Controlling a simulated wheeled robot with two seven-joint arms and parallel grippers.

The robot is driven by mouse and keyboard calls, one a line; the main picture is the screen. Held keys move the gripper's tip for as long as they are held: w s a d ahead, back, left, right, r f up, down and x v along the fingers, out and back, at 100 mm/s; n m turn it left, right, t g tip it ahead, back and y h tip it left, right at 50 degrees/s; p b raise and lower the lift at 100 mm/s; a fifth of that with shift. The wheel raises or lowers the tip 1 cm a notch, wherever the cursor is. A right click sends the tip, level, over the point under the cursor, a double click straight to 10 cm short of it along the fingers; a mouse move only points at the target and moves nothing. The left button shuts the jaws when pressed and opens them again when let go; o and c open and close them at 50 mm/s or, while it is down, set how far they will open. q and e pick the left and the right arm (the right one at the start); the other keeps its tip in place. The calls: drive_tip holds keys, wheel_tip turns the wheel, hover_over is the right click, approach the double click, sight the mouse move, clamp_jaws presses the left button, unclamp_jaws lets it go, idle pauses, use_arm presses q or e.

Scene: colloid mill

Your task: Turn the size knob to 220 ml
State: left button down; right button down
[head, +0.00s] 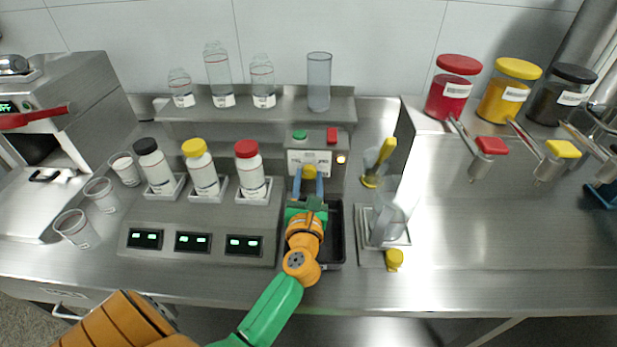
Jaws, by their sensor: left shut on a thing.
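The size knob is the small yellow knob (309,171) on the front of the grey dispenser box (325,160), below its white label plate. My left gripper (309,184) comes up from below with its blue fingers on both sides of the knob, shut on it. The knob's pointer and the scale marks are too small to read, so its setting cannot be told. A green button (299,134) and a red switch (332,135) sit on top of the box. An orange light (341,159) shows at the box's right side. My right gripper is not in view.
Bottles with black (145,145), yellow (194,147) and red (247,149) caps stand left of the box. A dark tray (336,235) lies under my left gripper. A clear beaker (390,212) stands at its right.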

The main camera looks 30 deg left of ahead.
use_arm(q)
drive_tip(key=m+p, duration=0.3)
drive_tip(key=m, duration=0.2)
drive_tip(key=shift+r, duration=0.15)
drive_tip(key=shift+m+p, duration=1.35)
drive_tip(key=shift+m, duration=1.35)
drive_tip(key=c, duration=0.6)
unclamp_jaws()
drive_tip(key=shift+o, duration=0.9)
drive_tip(key=shift+w+a+f, duration=0.1)
drive_tip(key=shift+f, duration=0.1)
